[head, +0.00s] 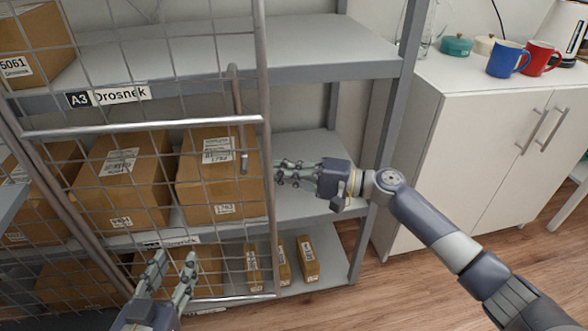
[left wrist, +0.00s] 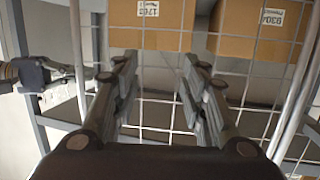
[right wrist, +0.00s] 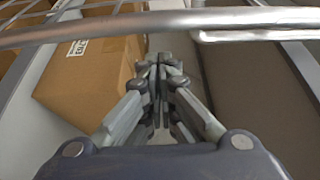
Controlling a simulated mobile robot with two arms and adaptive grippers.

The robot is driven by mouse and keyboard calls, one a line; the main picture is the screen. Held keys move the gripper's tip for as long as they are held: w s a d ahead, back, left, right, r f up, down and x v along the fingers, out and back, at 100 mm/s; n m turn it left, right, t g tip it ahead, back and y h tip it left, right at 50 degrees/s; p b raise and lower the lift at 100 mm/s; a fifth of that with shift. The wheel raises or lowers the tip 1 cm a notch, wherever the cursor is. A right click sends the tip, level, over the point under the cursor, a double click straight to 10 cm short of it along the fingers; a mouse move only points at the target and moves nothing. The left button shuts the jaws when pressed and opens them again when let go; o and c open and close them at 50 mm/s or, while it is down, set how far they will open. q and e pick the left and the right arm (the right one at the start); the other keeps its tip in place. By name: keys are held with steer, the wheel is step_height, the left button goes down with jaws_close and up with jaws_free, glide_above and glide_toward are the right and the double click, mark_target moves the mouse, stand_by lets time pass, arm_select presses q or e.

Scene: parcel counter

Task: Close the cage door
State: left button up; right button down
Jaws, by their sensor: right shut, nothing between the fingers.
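The cage door (head: 145,128) is a wire mesh panel in a grey tube frame, standing in front of the left part of the shelving. A vertical bar handle (head: 238,120) is on it near its right upright. My right gripper (head: 280,172) is shut and empty, close to the door's right upright; whether it touches cannot be told. In the right wrist view, the shut fingers (right wrist: 160,75) point towards a grey tube and a carton. My left gripper (head: 175,262) is open and empty, low in front of the mesh, which also shows in the left wrist view (left wrist: 150,105).
Cartons (head: 215,190) stand on the shelves behind the mesh, with small boxes (head: 307,260) on the bottom shelf. A shelf post (head: 400,90) and a white cabinet (head: 470,140) with mugs on top stand to the right. The floor is clear at front right.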

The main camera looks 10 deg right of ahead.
steer(key=shift+s+a+r, duration=0.1)
steer(key=shift+s+a, duration=0.05)
steer(key=shift+s, duration=1.05)
